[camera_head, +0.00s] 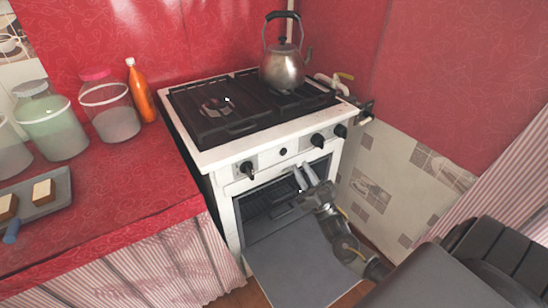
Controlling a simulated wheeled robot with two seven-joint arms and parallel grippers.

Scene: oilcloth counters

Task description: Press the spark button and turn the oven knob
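The white stove (205,158) stands at the middle, with a row of controls on its front panel. A black knob (247,169) is at the panel's left. A small round dark button (283,152) is near its middle. Two more black knobs, one (318,140) and another (340,131), are at its right. I cannot tell which knob is for the oven. My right gripper (304,176) is just below the panel, in front of the oven opening. Its two light fingers are apart and empty, and touch no control that I can see. My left gripper is not in view.
The oven door (300,262) hangs open below my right arm. A kettle (284,68) stands on the hob's back right. A pipe valve (344,77) is beside the stove. Glass jars (108,105), an orange bottle (140,92) and a tray (50,190) occupy the left counter.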

